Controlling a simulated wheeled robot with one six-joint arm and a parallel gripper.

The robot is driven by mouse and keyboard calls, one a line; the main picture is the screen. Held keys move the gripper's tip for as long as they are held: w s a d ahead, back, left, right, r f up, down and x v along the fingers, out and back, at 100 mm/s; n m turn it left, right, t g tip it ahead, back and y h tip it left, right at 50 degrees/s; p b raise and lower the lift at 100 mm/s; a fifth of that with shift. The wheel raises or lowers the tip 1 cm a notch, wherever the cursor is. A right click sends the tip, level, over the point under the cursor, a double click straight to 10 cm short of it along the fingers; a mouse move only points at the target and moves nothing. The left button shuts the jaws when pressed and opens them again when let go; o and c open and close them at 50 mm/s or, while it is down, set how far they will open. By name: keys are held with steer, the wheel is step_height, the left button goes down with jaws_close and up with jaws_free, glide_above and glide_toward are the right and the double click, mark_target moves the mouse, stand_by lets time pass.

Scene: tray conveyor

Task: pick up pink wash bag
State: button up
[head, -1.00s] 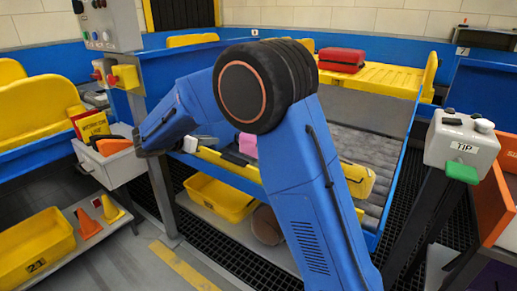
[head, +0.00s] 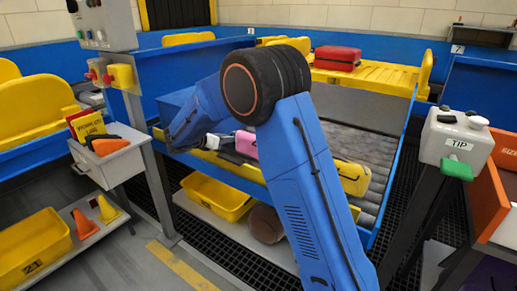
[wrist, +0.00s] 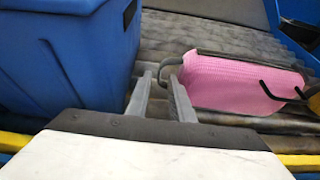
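The pink wash bag (wrist: 240,85) lies on the grey rollers at the right of the wrist view, with a dark top edge and a dark loop at its left end. In the head view the bag (head: 243,145) shows partly behind my arm.
A large blue case (wrist: 70,55) stands close at the left of my fingers. A yellow item (head: 352,177) lies right of my arm on the conveyor. A red case (head: 338,57) sits on a yellow tray behind. A yellow bin (head: 216,198) and a brown ball (head: 265,224) are below.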

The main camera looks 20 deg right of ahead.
steer(key=x, duration=0.4)
steer(key=shift+w+f, duration=0.15)
steer(key=shift+w, duration=0.05)
steer(key=shift+c, duration=0.4)
steer(key=shift+d, duration=0.1)
jaws_close()
